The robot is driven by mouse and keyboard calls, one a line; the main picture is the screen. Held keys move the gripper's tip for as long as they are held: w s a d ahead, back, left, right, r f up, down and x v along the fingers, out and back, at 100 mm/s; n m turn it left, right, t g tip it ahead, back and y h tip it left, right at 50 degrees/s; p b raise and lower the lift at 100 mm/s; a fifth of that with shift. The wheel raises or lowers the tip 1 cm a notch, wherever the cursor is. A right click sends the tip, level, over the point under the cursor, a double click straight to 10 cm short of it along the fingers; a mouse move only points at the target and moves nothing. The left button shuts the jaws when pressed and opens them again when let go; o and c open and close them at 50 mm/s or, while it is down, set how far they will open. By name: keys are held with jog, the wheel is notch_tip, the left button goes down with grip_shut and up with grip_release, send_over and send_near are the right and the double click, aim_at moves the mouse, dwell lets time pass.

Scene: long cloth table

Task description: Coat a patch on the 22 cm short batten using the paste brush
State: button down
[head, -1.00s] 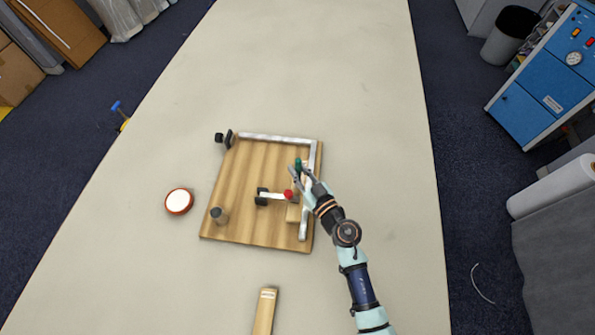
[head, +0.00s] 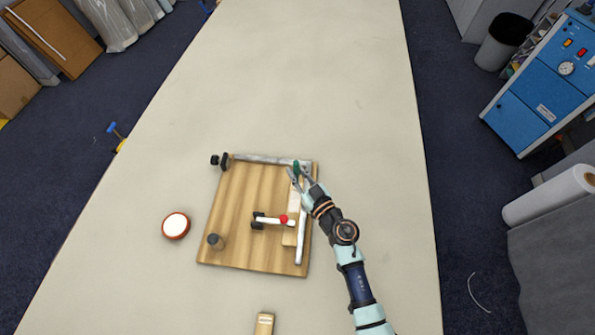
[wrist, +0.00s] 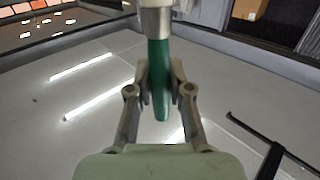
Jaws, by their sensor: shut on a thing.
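My gripper (head: 298,178) is shut on the paste brush, whose green handle (wrist: 160,85) stands roughly upright between the fingers in the wrist view. The brush's metal collar (wrist: 156,22) shows at the top of that view; its bristles are out of sight. A pale wooden batten (head: 292,203), probably the short one, lies on the wooden board (head: 240,195) along its right side. My gripper is over the batten's far end. I cannot tell whether the brush touches it. A round pot (head: 176,226) with white contents and a reddish rim stands left of the board.
A red-tipped clamp (head: 270,220) reaches across to the batten. Metal rails line the board's far edge (head: 265,158) and right side (head: 301,240). A dark knob (head: 220,161) and grey cylinder (head: 215,241) are at left. Another wooden piece (head: 264,324) lies in front.

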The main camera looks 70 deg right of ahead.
aim_at(298, 165)
jog(key=shift+r+p, duration=2.7)
jog(key=shift+p, duration=0.25)
